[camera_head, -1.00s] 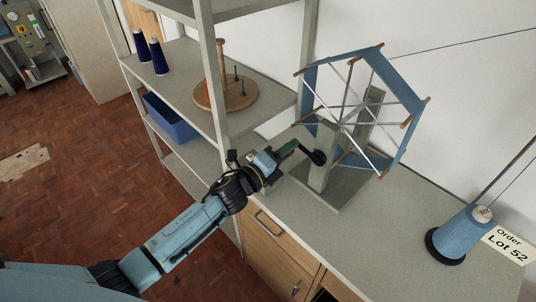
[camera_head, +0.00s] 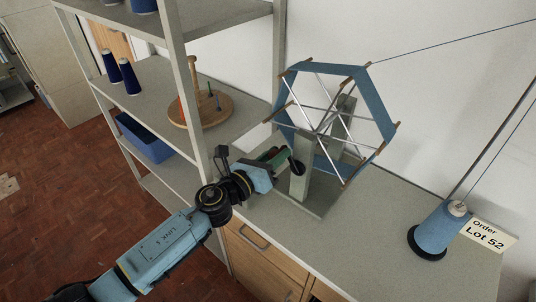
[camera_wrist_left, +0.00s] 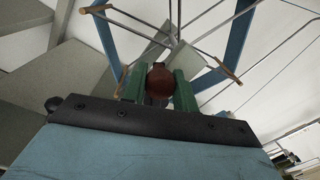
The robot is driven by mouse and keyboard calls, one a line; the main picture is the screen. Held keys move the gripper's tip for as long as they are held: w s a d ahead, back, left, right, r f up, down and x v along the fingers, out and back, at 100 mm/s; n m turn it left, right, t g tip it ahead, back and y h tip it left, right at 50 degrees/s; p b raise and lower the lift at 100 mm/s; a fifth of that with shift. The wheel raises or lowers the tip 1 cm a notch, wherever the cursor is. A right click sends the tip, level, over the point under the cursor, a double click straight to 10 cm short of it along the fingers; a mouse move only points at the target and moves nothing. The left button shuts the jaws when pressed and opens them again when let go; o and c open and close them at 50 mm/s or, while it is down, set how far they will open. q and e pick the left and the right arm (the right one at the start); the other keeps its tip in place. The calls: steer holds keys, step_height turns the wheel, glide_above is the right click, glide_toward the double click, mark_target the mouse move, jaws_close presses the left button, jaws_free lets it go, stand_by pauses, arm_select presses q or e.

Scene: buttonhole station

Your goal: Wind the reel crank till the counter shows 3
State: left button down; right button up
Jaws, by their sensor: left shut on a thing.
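The reel (camera_head: 381,103) is a six-sided frame wrapped in blue yarn, with metal spokes and wooden pegs. It stands on a grey post (camera_head: 301,170) on the bench. Its black crank (camera_head: 297,167) is on the near side of the post. My left gripper (camera_head: 277,157) is at the crank, its green fingers shut on the crank handle. In the left wrist view the red-brown handle (camera_wrist_left: 159,82) sits between both fingers. I cannot see a counter or read any number. My right gripper is not in view.
A blue yarn cone (camera_head: 439,230) stands on the bench by an "Order Lot 52" card (camera_head: 484,235). A yarn strand runs from the reel to the upper right. Shelves (camera_head: 225,127) at left hold a wooden peg stand (camera_head: 213,112) and dark cones; a shelf upright is close to my arm.

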arm_select(q)
steer(key=shift+s+d+r+m, duration=0.1)
steer(key=shift+s+d+m, duration=0.1)
steer(key=shift+m, duration=0.3)
steer(key=c, duration=1.1)
jaws_free()
steer(key=v, duration=1.3)
steer(key=shift+b, duration=0.3)
steer(key=shift+s+a, duration=0.1)
steer(key=shift+a, duration=0.05)
